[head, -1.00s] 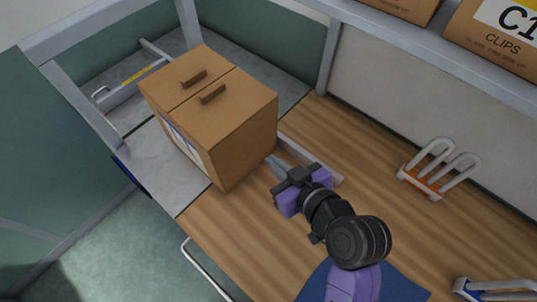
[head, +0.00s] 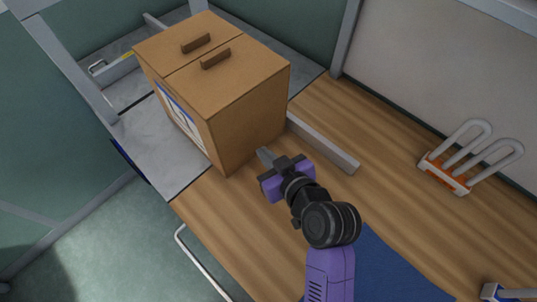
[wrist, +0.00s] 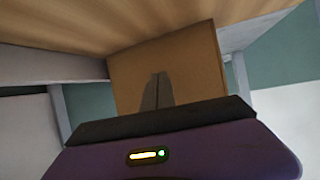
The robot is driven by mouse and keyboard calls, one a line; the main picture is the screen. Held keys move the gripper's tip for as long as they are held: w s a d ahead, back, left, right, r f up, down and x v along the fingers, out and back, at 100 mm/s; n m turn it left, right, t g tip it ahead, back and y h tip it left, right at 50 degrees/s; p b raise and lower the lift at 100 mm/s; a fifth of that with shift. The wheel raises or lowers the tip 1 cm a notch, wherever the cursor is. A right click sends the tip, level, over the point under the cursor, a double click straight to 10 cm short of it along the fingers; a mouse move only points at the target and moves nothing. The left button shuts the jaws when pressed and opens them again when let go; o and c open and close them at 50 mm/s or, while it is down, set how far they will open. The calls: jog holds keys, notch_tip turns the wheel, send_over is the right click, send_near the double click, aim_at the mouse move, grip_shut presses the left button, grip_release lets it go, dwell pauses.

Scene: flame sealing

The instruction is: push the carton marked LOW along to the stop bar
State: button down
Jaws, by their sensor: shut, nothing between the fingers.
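The brown carton (head: 235,105) stands upright with two darker brown strips on top. It straddles the seam between the grey metal plate and the wooden bench. A white label with a blue edge (head: 182,120) is on its left face; I cannot read the marking. My gripper (head: 264,155) is shut and empty, low at the carton's right-hand face. I cannot tell whether it touches. In the wrist view, the carton (wrist: 195,65) lies straight beyond the fingers. A grey bar with a yellow stripe (head: 118,67), apparently the stop bar, lies beyond the carton at the far left.
A grey rail (head: 323,143) runs along the wood on the carton's rear side. A white rack with an orange base (head: 447,174) stands to the right. A blue mat (head: 395,265) lies near my arm. Bare metal plate (head: 155,150) shows left of the carton.

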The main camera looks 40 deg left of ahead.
aim_at(247, 140)
jog(key=shift+a, duration=0.1)
dwell(0.4)
